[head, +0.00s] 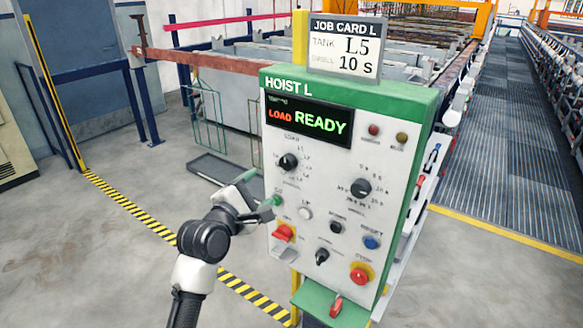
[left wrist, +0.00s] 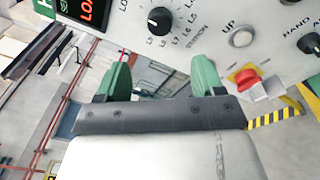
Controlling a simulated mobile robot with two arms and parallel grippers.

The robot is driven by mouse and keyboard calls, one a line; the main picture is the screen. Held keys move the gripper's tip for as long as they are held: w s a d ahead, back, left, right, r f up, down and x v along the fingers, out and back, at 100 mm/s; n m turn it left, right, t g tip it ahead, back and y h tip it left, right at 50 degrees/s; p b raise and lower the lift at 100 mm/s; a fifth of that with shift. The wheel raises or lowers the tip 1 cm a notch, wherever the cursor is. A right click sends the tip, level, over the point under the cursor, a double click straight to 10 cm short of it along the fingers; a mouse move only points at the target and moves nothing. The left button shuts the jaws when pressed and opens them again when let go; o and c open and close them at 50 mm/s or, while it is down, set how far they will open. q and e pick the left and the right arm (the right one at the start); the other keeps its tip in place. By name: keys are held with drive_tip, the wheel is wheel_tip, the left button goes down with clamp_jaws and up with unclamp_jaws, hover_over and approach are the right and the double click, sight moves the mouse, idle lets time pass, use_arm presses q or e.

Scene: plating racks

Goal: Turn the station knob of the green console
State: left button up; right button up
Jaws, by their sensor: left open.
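The green console (head: 432,110), marked HOIST L, has a white sloping panel. Its display (head: 308,123) reads LOAD READY. The black station knob (head: 289,161) is at the panel's upper left, inside a ring of printed positions. In the left wrist view the station knob (left wrist: 160,19) is near the top, with a small white mark on its left side. My left gripper (head: 258,190) is open and empty, at the panel's left edge, below and left of the knob. Its green fingers (left wrist: 162,80) point toward the panel and do not touch the knob. My right gripper is not in view.
A second black knob (head: 361,187) is to the right. Below are a white UP button (head: 305,213), a red switch (head: 283,233), a blue button (head: 371,242) and a red stop button (head: 360,275). A job card (head: 344,49) reads TANK L5, 10 s.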

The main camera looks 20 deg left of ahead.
sight(285, 165)
use_arm(q)
drive_tip(key=p+x, duration=0.2)
drive_tip(key=x, duration=0.7)
drive_tip(key=shift+w+d+r, duration=0.2)
drive_tip(key=shift+w, duration=0.05)
drive_tip(key=shift+x, duration=0.85)
drive_tip(key=shift+f, duration=0.15)
drive_tip(key=c, duration=0.9)
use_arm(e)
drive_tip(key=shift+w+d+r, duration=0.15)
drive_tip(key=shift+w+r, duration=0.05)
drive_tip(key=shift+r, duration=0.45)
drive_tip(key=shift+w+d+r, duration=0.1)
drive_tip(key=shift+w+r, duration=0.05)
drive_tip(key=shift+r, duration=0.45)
